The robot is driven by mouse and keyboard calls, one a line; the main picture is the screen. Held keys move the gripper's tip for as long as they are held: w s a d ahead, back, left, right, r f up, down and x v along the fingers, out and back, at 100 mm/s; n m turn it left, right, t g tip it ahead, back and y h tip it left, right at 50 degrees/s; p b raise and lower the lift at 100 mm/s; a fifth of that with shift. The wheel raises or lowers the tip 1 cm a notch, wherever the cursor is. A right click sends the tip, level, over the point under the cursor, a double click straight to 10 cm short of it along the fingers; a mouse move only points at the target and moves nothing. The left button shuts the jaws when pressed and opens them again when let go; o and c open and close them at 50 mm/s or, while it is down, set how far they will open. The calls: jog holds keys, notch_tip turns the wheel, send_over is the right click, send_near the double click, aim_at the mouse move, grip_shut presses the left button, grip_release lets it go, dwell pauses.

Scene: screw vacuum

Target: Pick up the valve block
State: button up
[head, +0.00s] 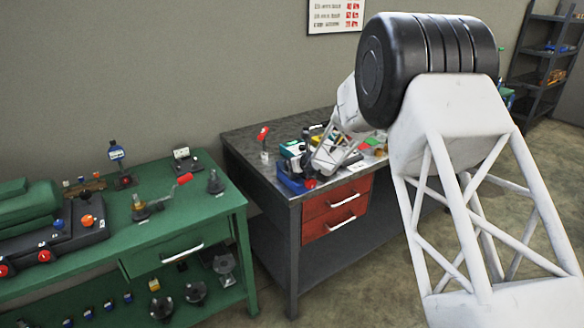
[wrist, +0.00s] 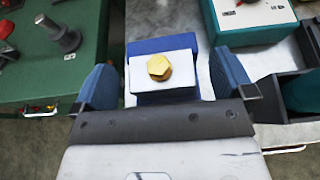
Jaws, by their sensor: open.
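The likely valve block (wrist: 140,77) has a white face with a gold hexagonal fitting (wrist: 159,67) on it. Blue material (wrist: 160,46) shows behind and below the white face; whether it is part of the block or a holder I cannot tell. My gripper (wrist: 164,75) is open, with one blue-padded finger on each side of the block and a visible gap to the left finger. In the head view my arm reaches over the grey workbench (head: 250,133), near a blue object (head: 291,184) at its front left corner. My fingertips are hard to make out there.
Several small items crowd the bench around my gripper. The green table (head: 150,232), with tools on it, stands to the left across a narrow gap.

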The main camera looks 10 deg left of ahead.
jog(key=shift+w+a+f, duration=0.25)
jog(key=shift+w+a, duration=0.25)
jog(key=shift+c, duration=0.2)
jog(key=c, duration=1.2)
